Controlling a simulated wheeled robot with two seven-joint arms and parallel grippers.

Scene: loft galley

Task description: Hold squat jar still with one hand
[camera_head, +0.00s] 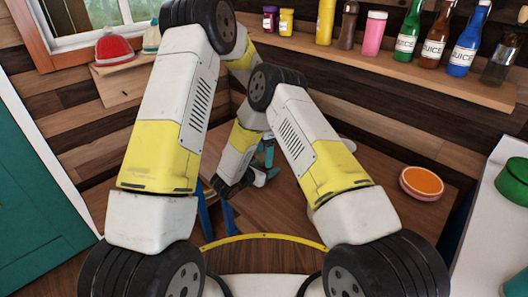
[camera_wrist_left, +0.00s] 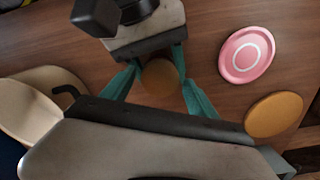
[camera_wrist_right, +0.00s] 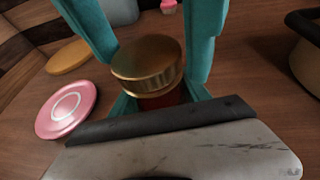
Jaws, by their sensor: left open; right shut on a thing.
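The squat jar has a gold-brown lid and shows best in the right wrist view (camera_wrist_right: 148,62), with a little of its dark red body below. In the left wrist view its round lid (camera_wrist_left: 160,76) lies between teal fingers. The arms hide it in the head view. My right gripper (camera_wrist_right: 160,98) is shut on the jar. My left gripper (camera_wrist_left: 158,92) is open, with its fingers on either side of the jar, facing the right gripper. In the head view the left gripper (camera_head: 267,163) is low over the wooden counter, partly covered by the arms.
A pink disc (camera_wrist_left: 247,53) with a white ring and an orange disc (camera_wrist_left: 273,114) lie beside the grippers. A tan rounded vessel (camera_wrist_left: 40,98) is on the other side. Bottles line the shelf (camera_head: 400,78) above.

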